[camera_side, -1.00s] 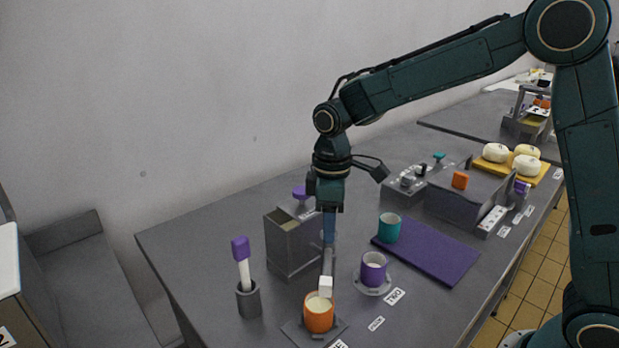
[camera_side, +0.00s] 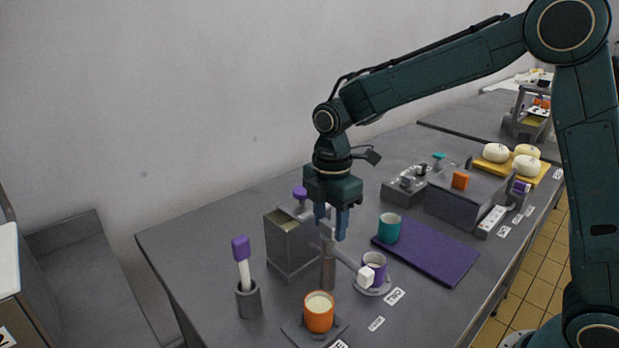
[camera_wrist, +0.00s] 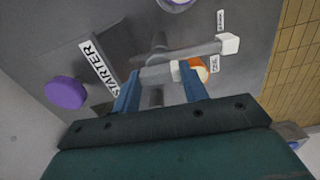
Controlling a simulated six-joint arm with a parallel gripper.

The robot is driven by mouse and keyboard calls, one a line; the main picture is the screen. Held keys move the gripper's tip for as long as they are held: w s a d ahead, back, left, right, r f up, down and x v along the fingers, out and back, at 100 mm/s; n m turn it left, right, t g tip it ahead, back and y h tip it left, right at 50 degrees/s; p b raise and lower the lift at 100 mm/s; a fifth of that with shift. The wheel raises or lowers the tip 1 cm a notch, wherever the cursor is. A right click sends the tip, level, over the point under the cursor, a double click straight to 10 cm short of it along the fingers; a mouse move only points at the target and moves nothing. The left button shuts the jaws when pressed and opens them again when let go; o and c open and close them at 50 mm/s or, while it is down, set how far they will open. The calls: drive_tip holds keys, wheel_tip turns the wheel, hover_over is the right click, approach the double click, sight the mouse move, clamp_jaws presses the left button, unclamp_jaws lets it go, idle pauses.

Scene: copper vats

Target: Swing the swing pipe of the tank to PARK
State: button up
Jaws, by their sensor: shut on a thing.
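The tank (camera_side: 288,250) is a grey box with a purple knob on top; its STARTER label (camera_wrist: 98,66) shows in the wrist view. In front of it the grey swing pipe (camera_side: 346,260) stands on a post, with a white tip (camera_side: 366,277) that overlaps the purple cup (camera_side: 374,259) in the side view. In the wrist view the tip (camera_wrist: 229,43) lies between the orange cup (camera_wrist: 201,72) and the purple cup (camera_wrist: 176,3). My gripper (camera_side: 331,229) is shut on the pipe near its post; the fingers also show in the wrist view (camera_wrist: 160,78).
The orange cup (camera_side: 319,315) holds cream liquid at the front. A holder (camera_side: 249,300) with a purple-handled tool stands left. A teal cup (camera_side: 389,228) is on a purple mat (camera_side: 436,252). A small label (camera_side: 376,323) lies between the two cup places.

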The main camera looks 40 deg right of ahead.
drive_tip(key=shift+n, duration=0.4)
drive_tip(key=o, duration=1.4)
drive_tip(key=shift+r, duration=0.15)
wheel_tip(320, 180, up, 14)
drive_tip(key=shift+f, duration=0.2)
drive_tip(key=shift+s, duration=0.1)
